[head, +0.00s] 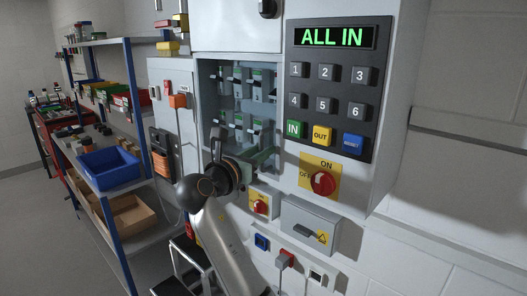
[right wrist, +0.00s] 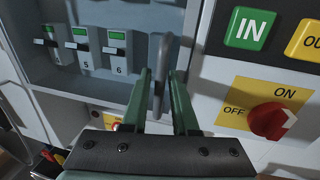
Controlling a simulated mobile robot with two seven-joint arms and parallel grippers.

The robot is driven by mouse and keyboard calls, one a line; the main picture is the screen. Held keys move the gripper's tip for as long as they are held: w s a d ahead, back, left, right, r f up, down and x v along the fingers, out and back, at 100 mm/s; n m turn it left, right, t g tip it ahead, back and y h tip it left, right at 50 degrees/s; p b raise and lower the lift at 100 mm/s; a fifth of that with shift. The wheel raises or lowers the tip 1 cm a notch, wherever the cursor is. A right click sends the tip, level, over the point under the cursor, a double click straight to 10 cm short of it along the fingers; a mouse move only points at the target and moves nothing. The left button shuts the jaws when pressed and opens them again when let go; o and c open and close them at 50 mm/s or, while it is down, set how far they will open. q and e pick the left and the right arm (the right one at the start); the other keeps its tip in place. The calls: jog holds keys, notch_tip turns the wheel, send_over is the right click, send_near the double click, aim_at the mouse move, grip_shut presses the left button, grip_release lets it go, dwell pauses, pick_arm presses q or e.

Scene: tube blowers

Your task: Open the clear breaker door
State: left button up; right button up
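The breaker cabinet (head: 238,105) is in the middle of the head view, with several breakers showing inside. The clear door's pane is hard to make out; it appears to lie across the cabinet front. Its grey upright handle (right wrist: 161,72) shows in the right wrist view, right of breakers 5 and 6. My right gripper (head: 268,158) is at the lower right of the cabinet. In the right wrist view, its green fingers (right wrist: 162,78) stand on either side of the handle, seemingly with a small gap. The gripper hides the handle in the head view. My left gripper is not in view.
Right of the door is a keypad panel (head: 334,95) with an ALL IN display. Below it are a red rotary switch (head: 322,183) and a grey box (head: 309,228). A smaller red switch (head: 259,206) sits under the cabinet. Shelves with bins (head: 110,168) stand left.

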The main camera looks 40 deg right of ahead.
dwell(0.3)
grip_shut()
dwell(1.3)
